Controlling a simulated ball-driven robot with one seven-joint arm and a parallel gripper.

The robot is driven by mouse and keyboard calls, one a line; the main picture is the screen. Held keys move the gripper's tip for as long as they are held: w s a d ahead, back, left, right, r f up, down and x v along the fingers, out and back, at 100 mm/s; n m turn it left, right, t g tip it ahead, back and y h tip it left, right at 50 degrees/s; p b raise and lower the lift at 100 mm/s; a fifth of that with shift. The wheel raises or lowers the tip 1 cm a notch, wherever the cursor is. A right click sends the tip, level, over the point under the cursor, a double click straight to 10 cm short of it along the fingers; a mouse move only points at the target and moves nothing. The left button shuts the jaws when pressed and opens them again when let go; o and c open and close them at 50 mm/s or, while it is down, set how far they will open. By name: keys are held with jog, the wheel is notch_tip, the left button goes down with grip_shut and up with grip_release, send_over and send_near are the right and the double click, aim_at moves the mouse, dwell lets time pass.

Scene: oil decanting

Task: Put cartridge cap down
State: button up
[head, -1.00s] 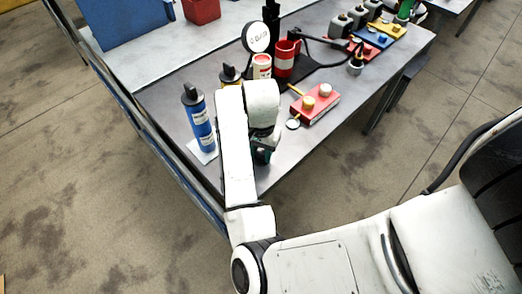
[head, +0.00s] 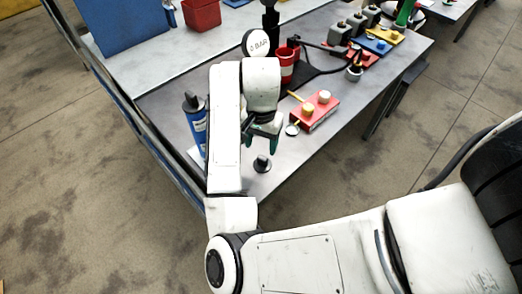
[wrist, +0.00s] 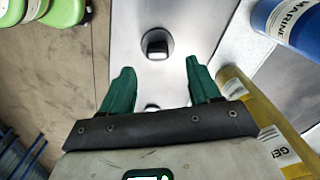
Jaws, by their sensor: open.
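A black cartridge cap (head: 262,164) with a raised knob sits upright on the bare grey table near its front corner. In the wrist view a round dark cap with a knob (wrist: 157,43) stands beyond the fingertips. My gripper (head: 262,137) is open and empty, above the table and apart from the cap. Its green fingers (wrist: 158,68) are spread in the wrist view. A second small dark object (wrist: 152,107) shows between them, partly hidden by the gripper body; I cannot tell what it is. A blue cartridge (head: 198,130) with a black top stands left of my arm.
A yellow cylinder (wrist: 262,115) is close beside the right finger, and a blue one (wrist: 292,20) is beyond it. A red block with two knobs (head: 315,112) lies right of my gripper. A red container (head: 288,66) stands behind. The front table corner has free room.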

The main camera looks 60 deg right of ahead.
aim_at(261, 157)
jog(key=s+d+r+n+h, duration=0.1)
jog(key=d+r+n+h, duration=0.25)
jog(key=d+r, duration=0.4)
jog(key=s+a+f+n+y, duration=0.1)
jog(key=s+a+f+n, duration=0.5)
jog(key=a+f, duration=0.2)
jog(key=s+a+f+n+t+y, duration=0.1)
jog(key=s+a+f+n+y, duration=0.1)
jog(key=s+a+f+n, duration=0.4)
jog(key=s+a+f, duration=0.1)
jog(key=a+f, duration=0.1)
jog(key=a, duration=0.2)
jog(key=shift+a+p, duration=0.3)
jog(key=shift+a, duration=0.1)
jog(key=shift+f+b, duration=0.8)
jog(key=shift+b, duration=0.05)
